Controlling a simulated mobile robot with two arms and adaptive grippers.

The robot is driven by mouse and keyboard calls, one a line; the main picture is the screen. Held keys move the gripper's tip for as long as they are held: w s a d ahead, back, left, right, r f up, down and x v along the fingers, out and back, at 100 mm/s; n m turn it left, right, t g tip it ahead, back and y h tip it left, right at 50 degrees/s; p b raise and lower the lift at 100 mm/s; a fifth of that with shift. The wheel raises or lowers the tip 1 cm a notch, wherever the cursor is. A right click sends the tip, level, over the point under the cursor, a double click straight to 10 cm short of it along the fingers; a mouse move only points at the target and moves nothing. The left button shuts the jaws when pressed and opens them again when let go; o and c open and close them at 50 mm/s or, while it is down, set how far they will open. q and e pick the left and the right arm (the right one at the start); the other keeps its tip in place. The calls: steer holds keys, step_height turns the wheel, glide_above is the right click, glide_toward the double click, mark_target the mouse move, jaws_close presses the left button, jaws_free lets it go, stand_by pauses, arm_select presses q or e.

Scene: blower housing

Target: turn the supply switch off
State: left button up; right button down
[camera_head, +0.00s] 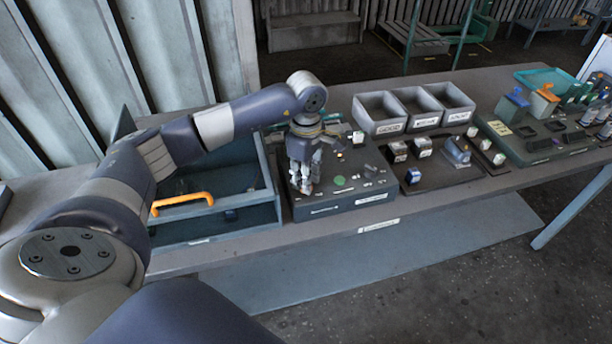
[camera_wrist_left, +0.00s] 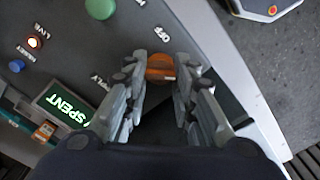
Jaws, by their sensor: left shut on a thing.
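The supply switch is an orange rotary knob (camera_wrist_left: 160,67) on a grey panel in the left wrist view, with the label "OFF" at its upper right and a partly hidden label at its lower left. My left gripper (camera_wrist_left: 160,72) is shut on the knob, one finger on each side. The knob's exact pointing direction is hard to tell. In the head view my left gripper (camera_head: 304,187) points down at the left part of the panel box (camera_head: 350,200), covering most of the knob. My right gripper is in neither view.
The panel also has a green button (camera_wrist_left: 100,8), a glowing lamp (camera_wrist_left: 35,42), a blue button (camera_wrist_left: 16,66) and a display reading "SPENT" (camera_wrist_left: 66,106). An open blue case (camera_head: 215,225) with an orange handle stands left of the box. Grey bins (camera_head: 382,118) stand behind, to the right.

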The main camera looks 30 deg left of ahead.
arm_select(q)
steer(key=n+b, duration=0.2)
steer(key=n, duration=0.1)
steer(key=shift+f, duration=0.1)
steer(key=n+b, duration=0.2)
steer(key=n, duration=0.3)
steer(key=n+b, duration=0.2)
steer(key=n, duration=0.3)
steer(key=shift+n+b, duration=0.3)
steer(key=shift+n, duration=2.2)
steer(key=o, duration=1.1)
